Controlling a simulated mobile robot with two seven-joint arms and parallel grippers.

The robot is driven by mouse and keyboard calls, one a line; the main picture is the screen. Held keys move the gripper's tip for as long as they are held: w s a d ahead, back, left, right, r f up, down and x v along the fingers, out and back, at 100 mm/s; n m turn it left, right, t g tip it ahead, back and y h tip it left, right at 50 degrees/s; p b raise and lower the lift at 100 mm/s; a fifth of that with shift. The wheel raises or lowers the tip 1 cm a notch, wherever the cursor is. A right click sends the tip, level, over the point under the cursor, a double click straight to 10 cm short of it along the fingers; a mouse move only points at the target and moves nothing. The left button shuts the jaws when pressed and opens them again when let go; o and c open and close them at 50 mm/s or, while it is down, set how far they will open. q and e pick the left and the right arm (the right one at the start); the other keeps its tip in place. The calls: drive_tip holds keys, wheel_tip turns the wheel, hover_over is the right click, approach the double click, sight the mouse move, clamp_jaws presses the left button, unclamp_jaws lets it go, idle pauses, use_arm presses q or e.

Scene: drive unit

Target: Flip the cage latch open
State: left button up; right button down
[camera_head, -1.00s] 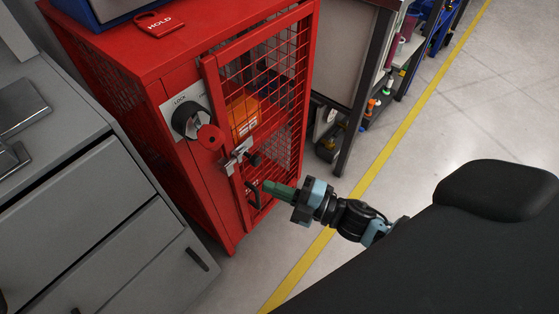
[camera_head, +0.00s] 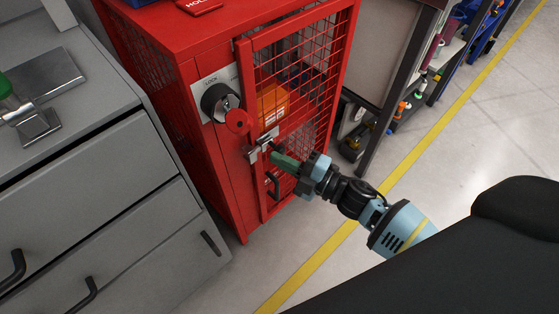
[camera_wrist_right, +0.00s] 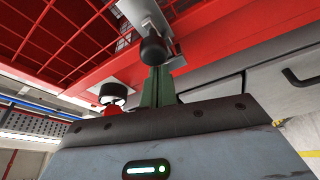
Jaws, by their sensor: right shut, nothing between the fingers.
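The red cage (camera_head: 200,150) stands in the middle of the head view, its mesh door (camera_head: 325,75) closed. The metal cage latch (camera_head: 262,146) sits on the door's left edge, below the black lock knob (camera_head: 218,100) with its red tag (camera_head: 237,121). My right gripper (camera_head: 276,157) is shut and empty, its green fingertips right at the latch. In the wrist view the latch's dark round knob (camera_wrist_right: 154,50) is just in front of the green fingers (camera_wrist_right: 157,84); whether they touch I cannot tell. My left gripper is not in view.
A grey drawer cabinet (camera_head: 120,200) stands close to the left of the cage. A black door handle (camera_head: 272,185) is below the latch. An orange box (camera_head: 272,103) is inside the cage. A shelf unit (camera_head: 400,100) stands behind at right. Open floor (camera_head: 470,130) lies to the right.

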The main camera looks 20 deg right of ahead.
drive_tip(key=shift+d, duration=0.1)
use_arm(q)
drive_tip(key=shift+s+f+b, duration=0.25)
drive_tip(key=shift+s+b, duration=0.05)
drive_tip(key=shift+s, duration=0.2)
use_arm(e)
drive_tip(key=d, duration=0.1)
drive_tip(key=w+d, duration=0.1)
drive_tip(key=d, duration=0.2)
drive_tip(key=shift+w+d, duration=0.1)
drive_tip(key=shift+w, duration=0.2)
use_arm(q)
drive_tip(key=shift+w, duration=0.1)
use_arm(e)
drive_tip(key=shift+r, duration=0.1)
